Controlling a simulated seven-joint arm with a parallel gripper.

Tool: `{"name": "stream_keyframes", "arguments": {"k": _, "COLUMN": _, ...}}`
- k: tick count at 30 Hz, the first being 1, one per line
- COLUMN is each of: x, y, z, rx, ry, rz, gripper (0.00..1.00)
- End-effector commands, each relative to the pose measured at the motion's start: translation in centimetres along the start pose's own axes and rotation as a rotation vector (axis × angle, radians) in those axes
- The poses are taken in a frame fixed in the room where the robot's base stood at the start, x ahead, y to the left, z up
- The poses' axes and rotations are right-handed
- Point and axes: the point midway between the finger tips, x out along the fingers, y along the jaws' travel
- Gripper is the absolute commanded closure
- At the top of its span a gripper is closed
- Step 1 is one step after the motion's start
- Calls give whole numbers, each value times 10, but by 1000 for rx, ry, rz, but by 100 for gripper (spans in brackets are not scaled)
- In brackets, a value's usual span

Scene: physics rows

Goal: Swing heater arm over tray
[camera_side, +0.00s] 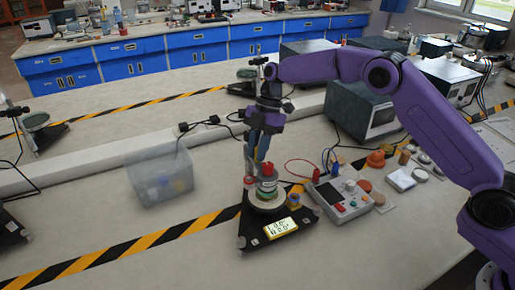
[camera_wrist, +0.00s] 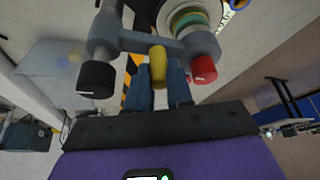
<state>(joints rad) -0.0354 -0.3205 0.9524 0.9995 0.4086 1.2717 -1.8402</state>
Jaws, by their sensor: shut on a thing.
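A balance-like instrument with a black triangular base (camera_side: 258,238) and a lit yellow display (camera_side: 280,228) stands on the bench. A round pale tray (camera_side: 270,205) sits on it, with a green-and-white round piece above. The heater arm appears as a grey crossbar (camera_wrist: 125,40) in the wrist view, with a black end (camera_wrist: 96,78), a red end (camera_wrist: 203,69) and a yellow grip (camera_wrist: 158,60) between them. My gripper (camera_side: 259,158) points down over the instrument. Its blue fingers (camera_wrist: 163,82) are shut on the yellow grip. In the side view the fingers partly hide the arm.
A clear bin (camera_side: 160,178) stands to the left. A control box (camera_side: 345,198) with cables is close on the right, with several small knobs and discs beyond it. A large grey box (camera_side: 360,110) stands behind.

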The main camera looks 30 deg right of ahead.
Motion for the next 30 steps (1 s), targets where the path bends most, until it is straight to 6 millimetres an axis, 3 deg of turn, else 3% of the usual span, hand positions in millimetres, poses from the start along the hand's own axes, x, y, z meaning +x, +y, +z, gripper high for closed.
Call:
{"name": "stream_keyframes", "arguments": {"k": 2, "x": -1, "y": -1, "z": 3, "rx": 3, "ry": -2, "rz": -2, "gripper": 100}}
{"name": "stream_keyframes", "arguments": {"k": 3, "x": -1, "y": -1, "z": 3, "rx": 3, "ry": -2, "rz": -1, "gripper": 70}}
{"name": "stream_keyframes", "arguments": {"k": 12, "x": -1, "y": 0, "z": 2, "rx": 2, "ry": -1, "rz": 0, "gripper": 68}}
{"name": "stream_keyframes", "arguments": {"k": 17, "x": -11, "y": 0, "z": 1, "rx": 2, "ry": -1, "rz": 2, "gripper": 68}}
{"name": "stream_keyframes", "arguments": {"k": 30, "x": -92, "y": 0, "z": 2, "rx": 2, "ry": -2, "rz": 3, "gripper": 68}}
